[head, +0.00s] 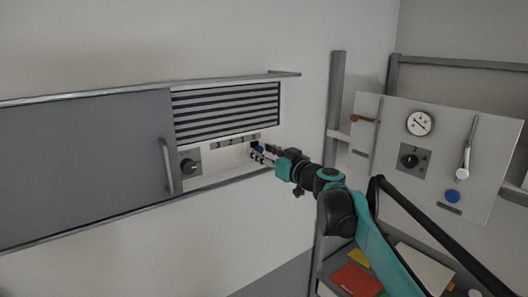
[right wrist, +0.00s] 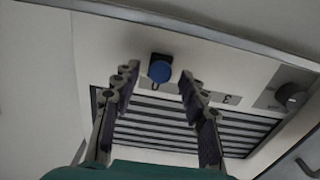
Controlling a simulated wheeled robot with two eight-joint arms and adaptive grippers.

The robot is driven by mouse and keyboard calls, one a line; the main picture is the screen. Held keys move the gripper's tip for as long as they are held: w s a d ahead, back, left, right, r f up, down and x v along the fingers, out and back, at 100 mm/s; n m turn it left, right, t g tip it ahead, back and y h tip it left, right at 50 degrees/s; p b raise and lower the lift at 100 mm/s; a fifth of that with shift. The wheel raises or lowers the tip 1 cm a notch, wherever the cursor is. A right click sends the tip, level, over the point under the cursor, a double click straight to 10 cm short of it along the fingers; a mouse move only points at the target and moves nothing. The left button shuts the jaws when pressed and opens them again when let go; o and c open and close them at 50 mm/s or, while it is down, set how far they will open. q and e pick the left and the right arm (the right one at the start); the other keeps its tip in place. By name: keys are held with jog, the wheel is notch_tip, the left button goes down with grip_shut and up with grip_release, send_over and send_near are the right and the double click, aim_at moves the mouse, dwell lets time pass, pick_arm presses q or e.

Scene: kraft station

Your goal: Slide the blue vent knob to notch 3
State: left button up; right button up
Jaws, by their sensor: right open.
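The blue vent knob (head: 259,149) is at the right end of the slider strip (head: 232,141) under the louvred vent. My right gripper (head: 257,155) is at the knob, its arm coming from the lower right. In the right wrist view, the round blue knob (right wrist: 160,71) on its dark base lies between and slightly beyond the open fingertips (right wrist: 157,75), with a gap on both sides. A "3" label (right wrist: 228,99) shows right of the right finger in that view. That finger hides part of the strip. My left gripper is not in view.
The vent louvres (head: 226,110) are above the strip. A dark rotary knob (head: 188,166) and a grey cabinet door (head: 85,170) with a handle are to the left. A ledge (head: 225,182) runs below. A panel with a gauge (head: 419,123) stands at right.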

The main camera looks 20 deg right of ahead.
grip_shut()
send_near(217, 156)
jog(key=x, duration=0.4)
jog(key=shift+w+a, duration=0.1)
jog(key=shift+w, duration=0.3)
jog(key=shift+d, duration=0.2)
grip_release()
jog(key=shift+a, duration=0.3)
jog(key=v, duration=1.2)
